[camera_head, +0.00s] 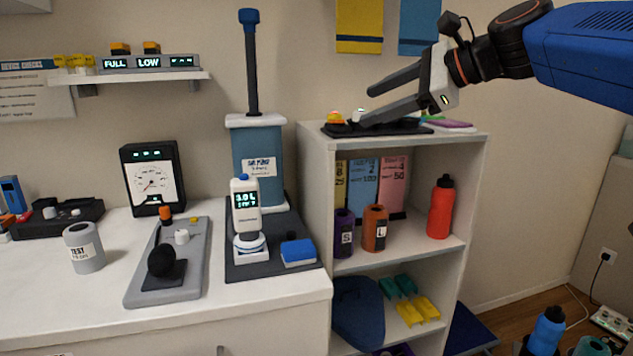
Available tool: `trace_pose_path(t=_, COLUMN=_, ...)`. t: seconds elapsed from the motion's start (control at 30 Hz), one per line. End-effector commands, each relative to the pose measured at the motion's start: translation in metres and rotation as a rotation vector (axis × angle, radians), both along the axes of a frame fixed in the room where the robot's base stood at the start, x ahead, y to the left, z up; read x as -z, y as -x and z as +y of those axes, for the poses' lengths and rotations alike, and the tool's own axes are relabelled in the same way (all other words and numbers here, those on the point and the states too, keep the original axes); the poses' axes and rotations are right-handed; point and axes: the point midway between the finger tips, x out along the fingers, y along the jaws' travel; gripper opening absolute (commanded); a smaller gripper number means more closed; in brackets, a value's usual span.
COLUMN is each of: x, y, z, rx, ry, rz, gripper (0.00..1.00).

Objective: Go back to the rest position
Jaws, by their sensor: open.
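My gripper (368,108) is at the upper right, reaching in from the right edge on my blue arm. Its two grey fingers point left and are spread apart, with nothing seen between them. It is over the top of the white shelf unit (465,142). The lower finger overlaps a black tray (412,130) in the picture; I cannot tell whether it touches. A small yellow and red item (335,118) and a white item sit near the fingertips.
The shelf unit holds a red bottle (440,207), a purple cup (344,233) and an orange cup (375,229). A white counter (105,305) to the left carries a pump device (246,215), a gauge (152,179) and a grey test cup (84,248). A wall shelf (130,77) hangs above.

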Motion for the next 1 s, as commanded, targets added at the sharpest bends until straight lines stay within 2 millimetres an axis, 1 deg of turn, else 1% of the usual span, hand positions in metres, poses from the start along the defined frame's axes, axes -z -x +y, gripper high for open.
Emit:
trace_pose_path(t=0.03, x=0.028, y=0.015, z=-0.007, rx=-0.02, ry=0.096, rz=-0.032, gripper=0.58)
trace_pose_path(t=0.07, x=0.044, y=0.023, z=-0.011, rx=-0.036, ry=0.158, rz=-0.054, gripper=0.58)
trace_pose_path(t=0.1, x=0.066, y=0.033, z=-0.018, rx=-0.06, ry=0.242, rz=-0.081, gripper=0.58)
trace_pose_path(t=0.17, x=0.098, y=0.049, z=-0.028, rx=-0.103, ry=0.362, rz=-0.119, gripper=0.58)
trace_pose_path(t=0.2, x=0.12, y=0.06, z=-0.035, rx=-0.136, ry=0.442, rz=-0.141, gripper=0.58)
trace_pose_path(t=0.27, x=0.151, y=0.077, z=-0.046, rx=-0.191, ry=0.561, rz=-0.176, gripper=0.58)
trace_pose_path(t=0.3, x=0.171, y=0.088, z=-0.054, rx=-0.231, ry=0.638, rz=-0.196, gripper=0.58)
trace_pose_path(t=0.37, x=0.201, y=0.106, z=-0.066, rx=-0.298, ry=0.752, rz=-0.227, gripper=0.58)
trace_pose_path(t=0.4, x=0.222, y=0.118, z=-0.074, rx=-0.348, ry=0.827, rz=-0.245, gripper=0.58)
trace_pose_path(t=0.47, x=0.251, y=0.137, z=-0.087, rx=-0.427, ry=0.937, rz=-0.272, gripper=0.58)
trace_pose_path(t=0.5, x=0.271, y=0.149, z=-0.096, rx=-0.485, ry=1.007, rz=-0.288, gripper=0.58)
trace_pose_path(t=0.57, x=0.299, y=0.168, z=-0.109, rx=-0.575, ry=1.111, rz=-0.313, gripper=0.58)
trace_pose_path(t=0.6, x=0.318, y=0.181, z=-0.118, rx=-0.639, ry=1.177, rz=-0.328, gripper=0.58)
trace_pose_path(t=0.7, x=0.358, y=0.209, z=-0.138, rx=-0.798, ry=1.317, rz=-0.36, gripper=0.58)
trace_pose_path(t=0.8, x=0.388, y=0.23, z=-0.154, rx=-0.932, ry=1.42, rz=-0.384, gripper=0.58)
trace_pose_path(t=0.9, x=0.408, y=0.243, z=-0.164, rx=-1.026, ry=1.483, rz=-0.399, gripper=0.58)
trace_pose_path(t=1.0, x=0.416, y=0.25, z=-0.169, rx=-1.073, ry=1.512, rz=-0.406, gripper=0.58)
